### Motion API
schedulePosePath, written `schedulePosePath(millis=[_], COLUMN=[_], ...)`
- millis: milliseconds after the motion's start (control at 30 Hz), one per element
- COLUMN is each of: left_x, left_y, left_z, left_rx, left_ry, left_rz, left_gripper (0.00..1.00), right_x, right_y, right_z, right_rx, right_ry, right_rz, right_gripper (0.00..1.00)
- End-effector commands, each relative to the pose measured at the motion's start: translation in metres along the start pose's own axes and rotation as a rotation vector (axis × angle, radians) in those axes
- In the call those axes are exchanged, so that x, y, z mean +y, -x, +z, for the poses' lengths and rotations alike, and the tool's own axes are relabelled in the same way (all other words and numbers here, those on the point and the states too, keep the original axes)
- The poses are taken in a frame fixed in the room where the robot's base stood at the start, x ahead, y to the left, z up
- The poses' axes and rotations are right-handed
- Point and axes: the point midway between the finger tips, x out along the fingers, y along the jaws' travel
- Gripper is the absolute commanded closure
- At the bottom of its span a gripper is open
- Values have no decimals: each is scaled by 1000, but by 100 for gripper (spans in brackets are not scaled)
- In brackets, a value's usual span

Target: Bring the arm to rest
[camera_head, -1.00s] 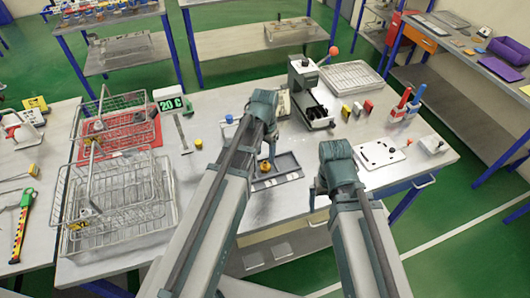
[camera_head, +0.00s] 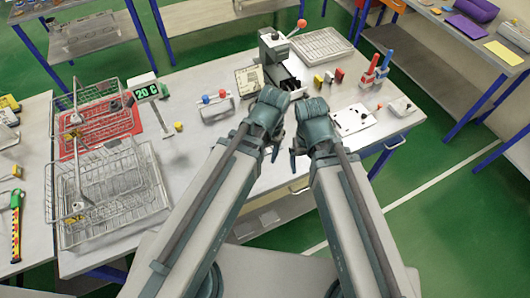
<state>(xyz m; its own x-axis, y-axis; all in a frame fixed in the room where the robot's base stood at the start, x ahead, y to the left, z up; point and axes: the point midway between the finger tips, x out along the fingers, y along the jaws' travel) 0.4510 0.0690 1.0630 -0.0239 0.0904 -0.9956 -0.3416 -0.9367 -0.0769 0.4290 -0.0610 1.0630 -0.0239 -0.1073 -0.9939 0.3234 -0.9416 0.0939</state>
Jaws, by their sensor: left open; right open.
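My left gripper (camera_head: 270,148) is at the end of the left arm, over the front middle of the table (camera_head: 200,145). My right gripper (camera_head: 296,160) is close beside it, just to the right. Both wrists are bent so that the fingers point down and toward me. Both grippers are open and I see nothing held in them. The fingertips are small and partly hidden by the wrists. The two forearms reach up from the bottom of the view and hide part of the table's front.
Wire baskets (camera_head: 112,185) and a red tray (camera_head: 122,125) stand at the left. A green display (camera_head: 147,90), a fixture with red and blue knobs (camera_head: 215,106) and a press-like device (camera_head: 275,55) stand behind. A white plate (camera_head: 352,118) lies right of my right arm.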

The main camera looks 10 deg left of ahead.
Motion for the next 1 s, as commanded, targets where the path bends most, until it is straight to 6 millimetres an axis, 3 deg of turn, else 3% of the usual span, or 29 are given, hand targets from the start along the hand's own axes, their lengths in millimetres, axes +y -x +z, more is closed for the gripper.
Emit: schedulePosePath(millis=[33,100,467,800,1000], left_x=[9,15,17,21,21], left_y=[0,1,-2,-60,-61], left_z=[12,17,17,14,14], left_rx=[-2,-5,-6,-6,-6], left_ry=[3,13,21,17,16], left_rz=[-8,-16,-18,-18,-19], left_gripper=[43,43,43,43,43], right_x=[0,0,0,-6,-6], right_y=[0,0,-3,-60,-62], right_z=[0,0,0,-4,-4], right_rx=[0,0,0,0,0], right_ry=[0,0,0,3,4], right_rz=[0,0,0,1,1], right_gripper=[5,5,5,5,5])
